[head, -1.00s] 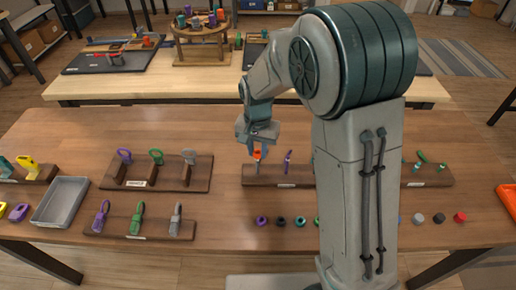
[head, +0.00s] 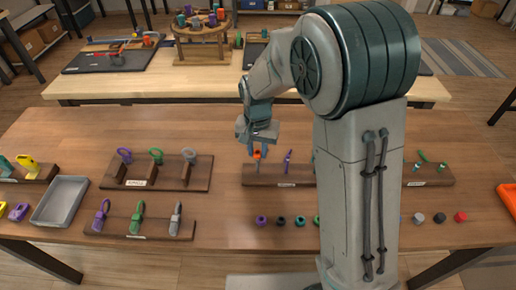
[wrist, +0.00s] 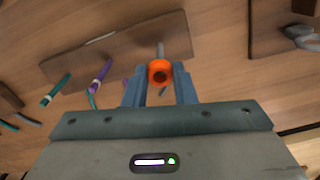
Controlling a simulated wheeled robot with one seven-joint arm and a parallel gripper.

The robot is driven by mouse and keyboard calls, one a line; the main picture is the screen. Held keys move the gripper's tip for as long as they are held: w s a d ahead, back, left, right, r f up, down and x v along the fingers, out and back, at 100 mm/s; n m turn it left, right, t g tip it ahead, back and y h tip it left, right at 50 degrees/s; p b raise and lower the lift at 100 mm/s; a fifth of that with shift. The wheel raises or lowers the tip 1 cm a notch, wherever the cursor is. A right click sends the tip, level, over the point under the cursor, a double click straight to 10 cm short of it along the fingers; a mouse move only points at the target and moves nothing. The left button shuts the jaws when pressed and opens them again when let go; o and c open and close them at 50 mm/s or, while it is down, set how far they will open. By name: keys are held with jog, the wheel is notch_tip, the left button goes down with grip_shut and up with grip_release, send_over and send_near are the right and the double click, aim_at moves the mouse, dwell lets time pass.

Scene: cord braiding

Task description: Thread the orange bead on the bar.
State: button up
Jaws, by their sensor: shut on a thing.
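The orange bead (wrist: 159,72) is a short ring with a dark hole. It sits between the two blue fingers of my gripper (wrist: 160,88), which is shut on it. In the head view, my gripper (head: 258,149) points down and holds the bead (head: 257,155) above the left end of a long brown wooden rack (head: 335,177). A thin grey bar (wrist: 161,49) shows just past the bead in the wrist view. The bar (head: 257,168) stands on the rack below the bead in the head view. I cannot tell whether the bead is around its tip or just above it.
A purple bar (head: 287,160) stands close to the right on the same rack. Several loose beads (head: 281,221) lie in front of it. Two wooden racks with coloured loops and clips and a grey tray (head: 61,200) are to the left. My arm hides the rack's middle.

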jog(key=shift+f+b, duration=0.7)
jog(key=shift+f, duration=0.35)
grip_shut()
jog(key=o, duration=1.4)
grip_release()
jog(key=shift+r+p, duration=2.2)
jog(key=shift+r, duration=0.85)
